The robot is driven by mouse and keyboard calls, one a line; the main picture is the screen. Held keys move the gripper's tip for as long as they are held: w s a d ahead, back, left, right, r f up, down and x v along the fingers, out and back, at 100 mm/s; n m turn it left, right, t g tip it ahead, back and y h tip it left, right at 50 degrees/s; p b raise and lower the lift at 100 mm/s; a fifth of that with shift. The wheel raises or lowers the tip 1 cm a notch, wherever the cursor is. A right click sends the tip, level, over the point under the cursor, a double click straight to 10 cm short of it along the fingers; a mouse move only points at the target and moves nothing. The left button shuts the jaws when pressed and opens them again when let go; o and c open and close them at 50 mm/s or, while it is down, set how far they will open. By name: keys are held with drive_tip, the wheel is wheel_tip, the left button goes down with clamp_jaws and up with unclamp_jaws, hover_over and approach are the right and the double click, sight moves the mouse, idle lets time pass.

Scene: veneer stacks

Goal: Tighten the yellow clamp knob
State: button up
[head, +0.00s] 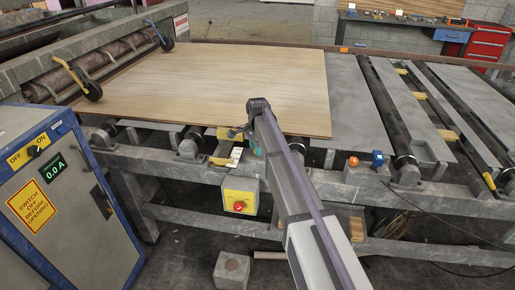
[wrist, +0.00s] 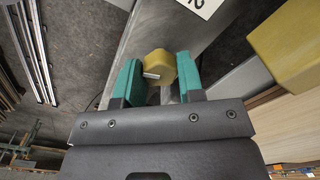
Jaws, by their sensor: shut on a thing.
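The yellow clamp knob (wrist: 158,64) shows in the wrist view between the two teal fingers of my gripper (wrist: 160,60). The fingers are shut on it, one on each side. A small pale mark shows on the knob. In the head view my gripper (head: 254,148) is at the front edge of the table, just below the wooden sheet's edge; my arm covers much of it, and I cannot make out the knob there. A larger yellow block (wrist: 286,44) stands to the right of the knob in the wrist view.
A large veneer sheet (head: 220,75) lies on the table above my gripper. A yellow box with a red button (head: 239,205) hangs below the rail. A control cabinet (head: 75,220) stands at left. Orange and blue buttons (head: 377,158) sit on the rail at right.

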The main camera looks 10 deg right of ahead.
drive_tip(key=shift+m, duration=1.3)
drive_tip(key=o, duration=0.9)
wheel_tip(320, 180, up, 11)
drive_tip(key=p, duration=1.1)
drive_tip(key=shift+f, duration=0.1)
